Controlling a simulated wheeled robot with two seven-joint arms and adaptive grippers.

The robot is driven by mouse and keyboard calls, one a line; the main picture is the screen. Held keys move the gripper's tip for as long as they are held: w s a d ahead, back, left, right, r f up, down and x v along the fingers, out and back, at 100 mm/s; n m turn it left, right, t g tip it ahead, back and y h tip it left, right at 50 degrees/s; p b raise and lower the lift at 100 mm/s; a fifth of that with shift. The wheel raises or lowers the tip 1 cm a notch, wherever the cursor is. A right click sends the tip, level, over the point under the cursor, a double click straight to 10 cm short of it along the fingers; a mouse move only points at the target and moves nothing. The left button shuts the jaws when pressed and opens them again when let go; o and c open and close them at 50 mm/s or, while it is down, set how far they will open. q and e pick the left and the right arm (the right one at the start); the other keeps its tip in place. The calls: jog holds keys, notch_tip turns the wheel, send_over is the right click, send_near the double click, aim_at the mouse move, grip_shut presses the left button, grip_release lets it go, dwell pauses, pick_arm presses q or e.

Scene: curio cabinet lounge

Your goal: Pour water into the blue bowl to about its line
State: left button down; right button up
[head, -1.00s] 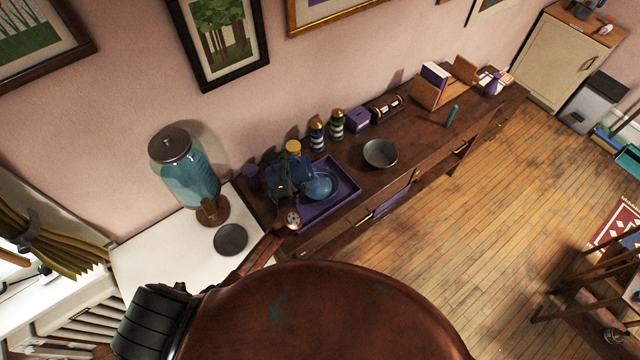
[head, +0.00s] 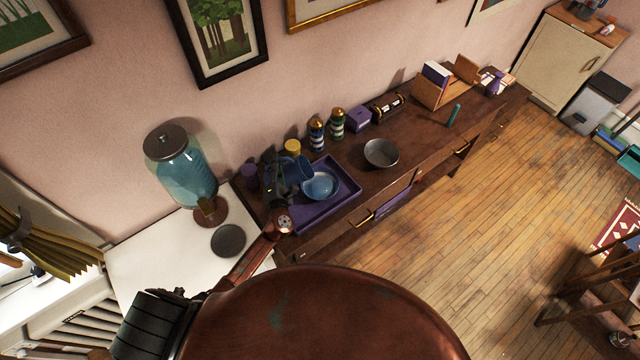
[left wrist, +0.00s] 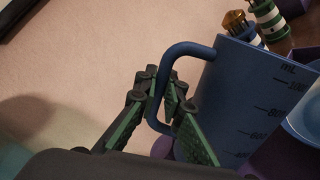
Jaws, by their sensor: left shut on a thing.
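The blue bowl (head: 320,186) sits on a purple tray (head: 323,209) on the dark sideboard. My left gripper (head: 276,190) is left of the bowl, shut on the handle of a blue measuring jug (head: 296,170). The jug is close beside the bowl, partly hidden by the gripper; I cannot tell its exact tilt or whether it touches the bowl. In the left wrist view, the green-padded fingers (left wrist: 165,100) close around the jug's handle, and the jug (left wrist: 245,95) shows dark mL marks. Its contents and the bowl's line are not visible. My right gripper is not in view.
A glass dispenser (head: 184,170) of blue liquid stands on the white counter (head: 160,250), near a dark disc (head: 228,240). Striped mills (head: 337,124), a yellow-lidded jar (head: 292,147) and a purple box (head: 359,117) stand behind the tray. A grey bowl (head: 381,153) is to its right.

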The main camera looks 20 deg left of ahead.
aim_at(270, 173)
pick_arm(q)
jog(key=shift+r, duration=0.1)
jog(key=a+f+n+b, duration=0.1)
jog(key=f+b, duration=0.1)
jog(key=b, duration=0.1)
jog(key=f+n+b, duration=0.2)
jog(key=b, duration=0.1)
jog(key=s+a+f+n+b, duration=0.1)
jog(key=f+n+b, duration=0.1)
jog(key=b, duration=0.1)
jog(key=shift+s+a+f+b, duration=0.1)
jog(key=shift+a+f+b, duration=0.2)
jog(key=shift+s+a+f+n+b, duration=0.1)
jog(key=shift+a+f+n+b, duration=0.1)
jog(key=shift+n+b, duration=0.15)
jog(key=f+n+b, duration=0.2)
jog(key=b, duration=0.1)
jog(key=f+n+b, duration=0.1)
jog(key=f+b, duration=0.2)
jog(key=b, duration=0.1)
jog(key=d+f+n+b, duration=0.1)
jog(key=f+n+b, duration=0.1)
jog(key=b, duration=0.1)
jog(key=shift+f+n, duration=0.35)
jog(key=shift+a+r, duration=0.25)
jog(key=shift+r, duration=0.15)
jog(key=s+a+r+p, duration=0.1)
jog(key=a+r+p, duration=0.2)
jog(key=a+r, duration=0.1)
jog(key=shift+s+a, duration=0.2)
